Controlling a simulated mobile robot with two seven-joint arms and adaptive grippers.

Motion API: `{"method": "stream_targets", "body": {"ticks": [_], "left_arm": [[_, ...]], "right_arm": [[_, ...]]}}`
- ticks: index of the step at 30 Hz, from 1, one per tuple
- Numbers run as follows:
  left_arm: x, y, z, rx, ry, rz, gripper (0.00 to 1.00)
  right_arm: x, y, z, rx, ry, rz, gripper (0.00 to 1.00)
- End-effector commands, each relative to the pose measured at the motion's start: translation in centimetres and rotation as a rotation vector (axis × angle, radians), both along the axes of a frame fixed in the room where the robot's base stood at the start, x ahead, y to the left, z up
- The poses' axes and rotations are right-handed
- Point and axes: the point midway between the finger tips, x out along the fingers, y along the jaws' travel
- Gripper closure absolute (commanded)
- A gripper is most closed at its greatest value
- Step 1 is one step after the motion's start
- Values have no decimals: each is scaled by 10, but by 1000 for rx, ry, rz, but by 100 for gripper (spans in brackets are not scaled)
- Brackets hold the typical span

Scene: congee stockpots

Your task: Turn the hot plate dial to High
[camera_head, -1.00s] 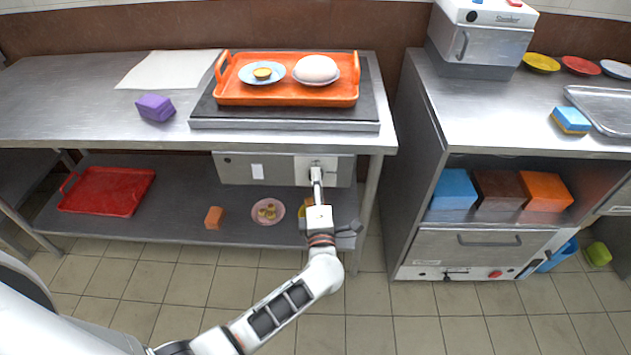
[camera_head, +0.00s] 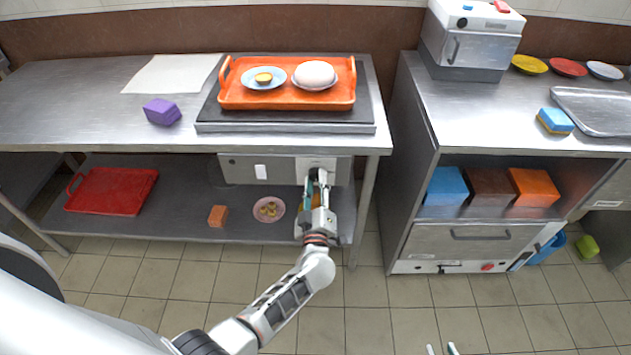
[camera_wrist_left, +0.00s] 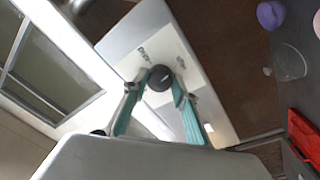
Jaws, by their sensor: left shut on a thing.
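The dark round hot plate dial (camera_wrist_left: 160,78) sits on a pale panel plate in the left wrist view, with a small light mark on its face. The labels around it are too small to read. My left gripper (camera_head: 319,175) is at the control panel (camera_head: 240,169) under the table edge. Its teal fingers (camera_wrist_left: 162,95) are on both sides of the dial, shut on it. In the head view the gripper hides the dial. The hot plate (camera_head: 285,128) lies on the table above. My right gripper (camera_head: 441,349) shows only two separated fingertips at the bottom edge.
An orange tray (camera_head: 285,101) with a plated bun and a small dish stands on the hot plate. The lower shelf (camera_head: 190,195) holds a red tray (camera_head: 110,191), an orange block (camera_head: 218,216) and a pink plate (camera_head: 268,209). The floor in front is clear.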

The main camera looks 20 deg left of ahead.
Motion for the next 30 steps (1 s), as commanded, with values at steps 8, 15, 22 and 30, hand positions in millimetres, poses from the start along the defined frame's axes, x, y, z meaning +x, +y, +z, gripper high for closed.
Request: {"method": "stream_targets", "body": {"ticks": [8,15,22,30], "left_arm": [[-1,0,0,121,37,0,94],[-1,0,-1,160,48,0,94],[-1,1,-1,166,49,0,94],[-1,1,-1,165,48,0,55]], "right_arm": [[-5,2,4,6,5,0,74],[-3,2,6,8,2,-1,74],[0,1,7,7,-3,-1,74],[3,0,8,6,-9,-3,74]]}}
